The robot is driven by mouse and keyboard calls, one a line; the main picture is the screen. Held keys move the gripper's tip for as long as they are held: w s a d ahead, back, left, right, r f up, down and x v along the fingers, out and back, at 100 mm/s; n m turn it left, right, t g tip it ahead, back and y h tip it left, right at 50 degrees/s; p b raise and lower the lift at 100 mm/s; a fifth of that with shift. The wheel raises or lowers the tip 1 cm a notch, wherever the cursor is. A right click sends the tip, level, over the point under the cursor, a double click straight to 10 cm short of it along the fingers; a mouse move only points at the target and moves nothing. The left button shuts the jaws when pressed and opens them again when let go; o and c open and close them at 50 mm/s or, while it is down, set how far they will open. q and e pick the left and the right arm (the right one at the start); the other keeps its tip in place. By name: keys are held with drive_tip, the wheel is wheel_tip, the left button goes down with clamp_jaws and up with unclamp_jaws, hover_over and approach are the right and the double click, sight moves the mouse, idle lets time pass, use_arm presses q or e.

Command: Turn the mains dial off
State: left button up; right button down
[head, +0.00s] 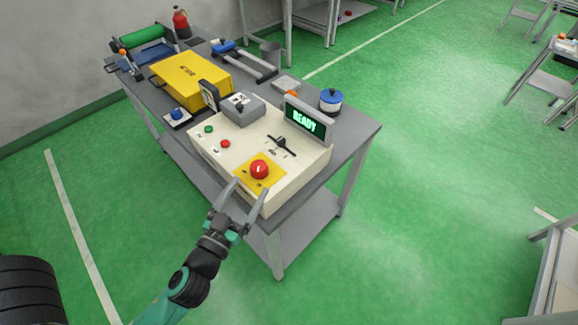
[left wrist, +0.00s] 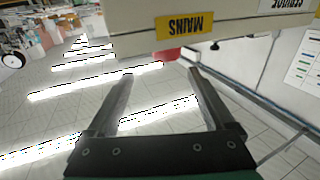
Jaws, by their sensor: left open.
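The mains dial (head: 259,169) is a red round knob with a pale mark on top, on a yellow plate (head: 245,177) at the near corner of the cream console (head: 218,160). My left gripper (head: 250,187) is open and empty, its two fingers pointing toward the dial from the near side. In the left wrist view the gripper (left wrist: 160,73) shows both fingers apart. The red dial (left wrist: 167,54) shows partly there, just beyond the fingertips, close to an upside-down yellow MAINS label (left wrist: 184,24). Whether a finger touches the console cannot be told. My right gripper is out of view.
The console also carries a green button (head: 208,129), a smaller red button (head: 225,144), a black lever (head: 283,143) and a display (head: 304,121) reading READY. A yellow box (head: 190,77) and a blue-lidded pot (head: 330,100) stand on the grey table (head: 357,132).

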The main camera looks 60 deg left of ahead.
sight(263, 161)
use_arm(q)
drive_tip(key=p+x, duration=0.1)
drive_tip(key=x, duration=0.2)
drive_tip(key=p+x, duration=0.1)
drive_tip(key=x, duration=0.3)
drive_tip(key=a+p+x, duration=0.1)
drive_tip(key=x, duration=0.2)
drive_tip(key=shift+a+f+p, duration=0.25)
drive_tip(key=shift+f+p, duration=0.1)
drive_tip(key=shift+f, duration=0.05)
drive_tip(key=shift+w+a, duration=0.2)
drive_tip(key=shift+w, duration=0.05)
drive_tip(key=shift+f, duration=0.1)
